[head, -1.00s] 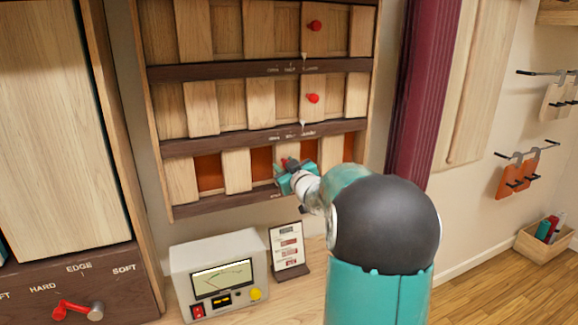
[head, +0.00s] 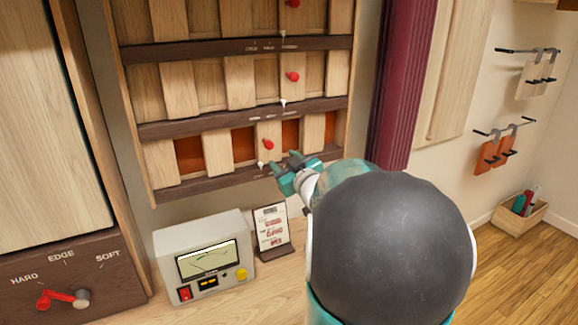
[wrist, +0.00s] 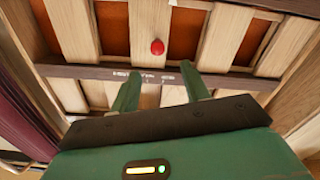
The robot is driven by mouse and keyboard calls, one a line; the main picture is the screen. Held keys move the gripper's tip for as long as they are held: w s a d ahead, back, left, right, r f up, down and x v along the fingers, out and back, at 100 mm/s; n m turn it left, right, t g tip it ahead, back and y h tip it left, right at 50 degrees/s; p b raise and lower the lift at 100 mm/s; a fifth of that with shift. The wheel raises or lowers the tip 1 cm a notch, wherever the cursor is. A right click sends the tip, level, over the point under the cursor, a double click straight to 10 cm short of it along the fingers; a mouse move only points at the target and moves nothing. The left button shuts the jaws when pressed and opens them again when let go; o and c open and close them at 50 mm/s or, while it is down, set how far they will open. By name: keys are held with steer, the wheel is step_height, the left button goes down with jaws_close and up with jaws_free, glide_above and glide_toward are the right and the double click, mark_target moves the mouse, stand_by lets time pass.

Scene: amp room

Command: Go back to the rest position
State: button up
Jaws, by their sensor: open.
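My gripper (head: 283,166) is open and empty in front of the lowest row of the slatted wooden wall panel (head: 187,47). In the wrist view its two green fingers (wrist: 160,88) stand apart, with nothing between them. The red knob (head: 268,145) of the lowest row is just beyond the fingertips and apart from them; it also shows in the wrist view (wrist: 157,47). Orange gaps show between the slats of this row.
Two more red knobs (head: 293,77) (head: 293,3) sit on the rows above. Below are a meter box (head: 205,255) and a small sign (head: 272,229) on the bench.

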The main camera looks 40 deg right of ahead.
steer(key=shift+v, duration=1.15)
steer(key=shift+a, duration=0.1)
steer(key=s+a+m+g, duration=0.15)
steer(key=a+g, duration=0.35)
steer(key=a, duration=1)
steer(key=s+a+f+g+y, duration=0.2)
steer(key=s+a+f+g, duration=0.1)
steer(key=s+a, duration=0.5)
steer(key=s+a+f+n+g+y, duration=0.1)
steer(key=s+a+f+g+y, duration=0.2)
steer(key=s+a, duration=0.4)
steer(key=a+f, duration=0.1)
steer(key=a, duration=0.4)
steer(key=shift+s+a+f+g+y, duration=0.2)
steer(key=shift+s+f+g+y, duration=0.05)
steer(key=shift+s+g+y, duration=0.1)
steer(key=shift+d+n, duration=0.1)
steer(key=shift+n, duration=0.15)
